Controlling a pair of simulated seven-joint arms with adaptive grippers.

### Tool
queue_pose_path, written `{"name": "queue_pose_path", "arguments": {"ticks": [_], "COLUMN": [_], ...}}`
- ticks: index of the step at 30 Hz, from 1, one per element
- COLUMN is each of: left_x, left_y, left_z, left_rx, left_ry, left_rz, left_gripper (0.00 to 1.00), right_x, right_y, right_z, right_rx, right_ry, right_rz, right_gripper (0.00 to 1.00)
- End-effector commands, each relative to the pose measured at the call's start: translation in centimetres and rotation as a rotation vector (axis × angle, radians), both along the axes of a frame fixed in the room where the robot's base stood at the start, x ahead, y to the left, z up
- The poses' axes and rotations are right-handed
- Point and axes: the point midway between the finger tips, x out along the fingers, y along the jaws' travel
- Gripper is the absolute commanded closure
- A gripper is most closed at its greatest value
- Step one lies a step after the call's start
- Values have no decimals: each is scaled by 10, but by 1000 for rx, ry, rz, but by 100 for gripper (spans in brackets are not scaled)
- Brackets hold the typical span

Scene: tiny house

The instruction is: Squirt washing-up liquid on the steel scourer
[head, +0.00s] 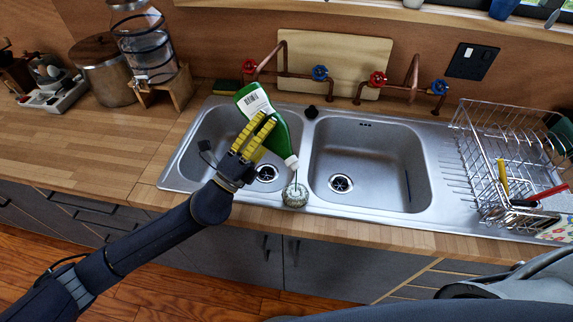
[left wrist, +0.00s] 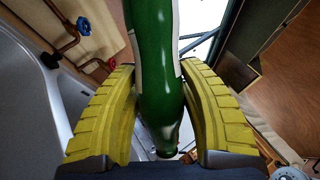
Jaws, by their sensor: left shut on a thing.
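A green bottle of washing-up liquid (head: 279,133) with a white label is tilted, its white nozzle end pointing down and to the right. My left gripper (head: 254,137) is shut on the bottle, with its yellow fingers across it. The bottle (left wrist: 158,70) also shows between both yellow fingers in the left wrist view. The steel scourer (head: 295,195) sits at the front rim of the sink, between the two basins. The nozzle is just above the scourer, with a thin dark line between them. I cannot tell whether they touch. My right gripper does not show.
The steel double sink (head: 428,139) is set in a wooden counter (head: 130,143). Red and blue taps and a wooden board (head: 333,62) stand behind it. A wire dish rack (head: 490,165) is at the right, and a glass dispenser (head: 146,50) at the back left.

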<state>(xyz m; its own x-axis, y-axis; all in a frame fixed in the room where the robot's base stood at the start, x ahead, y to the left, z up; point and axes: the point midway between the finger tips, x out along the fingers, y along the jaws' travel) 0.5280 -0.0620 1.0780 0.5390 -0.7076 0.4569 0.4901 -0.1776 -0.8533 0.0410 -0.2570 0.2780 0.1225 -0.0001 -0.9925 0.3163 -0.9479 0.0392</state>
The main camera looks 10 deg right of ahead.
Motion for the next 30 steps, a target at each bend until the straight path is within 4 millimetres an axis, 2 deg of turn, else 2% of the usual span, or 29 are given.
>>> {"name": "queue_pose_path", "arguments": {"ticks": [11, 17, 25, 30], "left_x": [-1, -7, 5, 8], "left_y": [0, -2, 6, 6], "left_z": [1, -8, -18, -16], "left_rx": [-8, -53, -136, -158], "left_ry": [10, 110, 304, 366], "left_rz": [1, 1, 6, -6], "left_gripper": [100, 100, 100, 100], "right_x": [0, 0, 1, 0], "right_y": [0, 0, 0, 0], "right_z": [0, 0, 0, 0], "right_rx": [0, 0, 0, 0], "right_ry": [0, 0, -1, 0], "right_rz": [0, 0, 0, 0], "right_gripper": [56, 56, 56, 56]}}
